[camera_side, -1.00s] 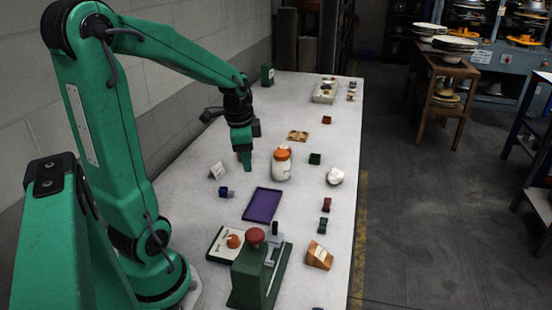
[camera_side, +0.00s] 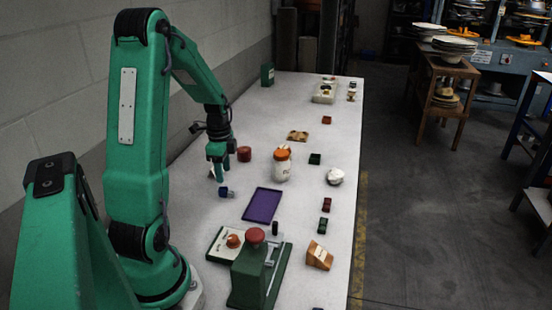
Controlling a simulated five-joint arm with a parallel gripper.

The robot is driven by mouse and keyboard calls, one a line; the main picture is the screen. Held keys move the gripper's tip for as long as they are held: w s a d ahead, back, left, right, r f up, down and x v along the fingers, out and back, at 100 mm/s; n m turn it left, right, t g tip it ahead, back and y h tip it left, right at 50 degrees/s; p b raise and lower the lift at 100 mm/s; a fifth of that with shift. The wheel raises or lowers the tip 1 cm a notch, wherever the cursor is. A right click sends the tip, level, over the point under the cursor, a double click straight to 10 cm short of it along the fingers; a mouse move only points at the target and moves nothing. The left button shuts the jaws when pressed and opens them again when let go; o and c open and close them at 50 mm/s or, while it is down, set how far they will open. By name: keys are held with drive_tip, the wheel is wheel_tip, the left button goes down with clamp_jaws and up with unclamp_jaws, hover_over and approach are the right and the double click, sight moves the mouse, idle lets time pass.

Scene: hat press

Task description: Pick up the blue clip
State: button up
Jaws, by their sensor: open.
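The blue clip (camera_side: 225,192) is a small dark blue piece lying on the white table, left of the purple tray. My gripper (camera_side: 220,178) points down just above the clip, close to it. Its green fingers are open with nothing seen between them. I cannot tell from this view whether the fingertips touch the clip.
A purple tray (camera_side: 262,206) lies right of the clip. A dark red cylinder (camera_side: 244,154) and a white jar with an orange lid (camera_side: 282,165) stand behind. A small white card (camera_side: 212,174) is partly hidden by my gripper. A green press (camera_side: 256,268) stands in front.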

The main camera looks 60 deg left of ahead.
sight(225, 189)
drive_tip(key=shift+f, duration=3.45)
drive_tip(key=shift+c, duration=0.2)
clamp_jaws()
